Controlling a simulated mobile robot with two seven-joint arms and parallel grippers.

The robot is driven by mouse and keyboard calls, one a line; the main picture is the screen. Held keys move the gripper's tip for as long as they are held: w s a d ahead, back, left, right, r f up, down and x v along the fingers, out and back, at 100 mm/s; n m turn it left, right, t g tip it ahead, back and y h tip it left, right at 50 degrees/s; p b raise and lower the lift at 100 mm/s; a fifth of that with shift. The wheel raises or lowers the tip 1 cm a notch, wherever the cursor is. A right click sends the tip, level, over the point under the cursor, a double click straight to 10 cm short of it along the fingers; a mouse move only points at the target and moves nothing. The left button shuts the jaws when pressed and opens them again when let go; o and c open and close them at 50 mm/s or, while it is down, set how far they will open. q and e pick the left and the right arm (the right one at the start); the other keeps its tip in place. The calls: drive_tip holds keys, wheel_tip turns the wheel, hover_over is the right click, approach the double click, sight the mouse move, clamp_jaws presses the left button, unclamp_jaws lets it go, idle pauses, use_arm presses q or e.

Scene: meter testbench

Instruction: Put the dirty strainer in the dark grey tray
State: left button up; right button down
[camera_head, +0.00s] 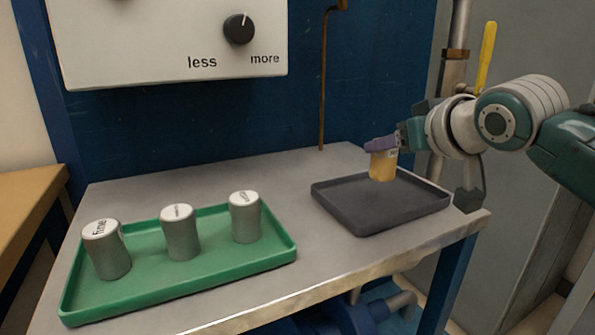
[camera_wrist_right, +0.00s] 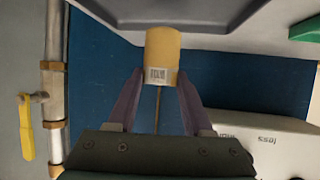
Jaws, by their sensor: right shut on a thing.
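A yellowish cylindrical strainer (camera_head: 383,166) is held upright by my right gripper (camera_head: 384,145), over the back part of the dark grey tray (camera_head: 365,205). I cannot tell whether its bottom touches the tray. In the right wrist view the strainer (camera_wrist_right: 162,55) shows a barcode label and sits between the two purple fingers of the gripper (camera_wrist_right: 160,85). The dark grey tray (camera_wrist_right: 180,18) is at the top of that view. The tray holds nothing else that I can see. My left gripper is not in view.
A green tray (camera_head: 190,275) with three grey cylinders, one being a labelled cylinder (camera_head: 106,250), stands on the left of the bench. A white panel with a black knob (camera_head: 239,28) hangs behind. A yellow-handled valve (camera_head: 486,55) and pipe stand at the right.

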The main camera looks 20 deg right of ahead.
sight(390, 168)
wheel_tip(390, 168, down, 4)
drive_tip(key=shift+f+b, duration=0.1)
drive_tip(key=shift+b, duration=0.55)
drive_tip(key=shift+c, duration=1.5)
unclamp_jaws()
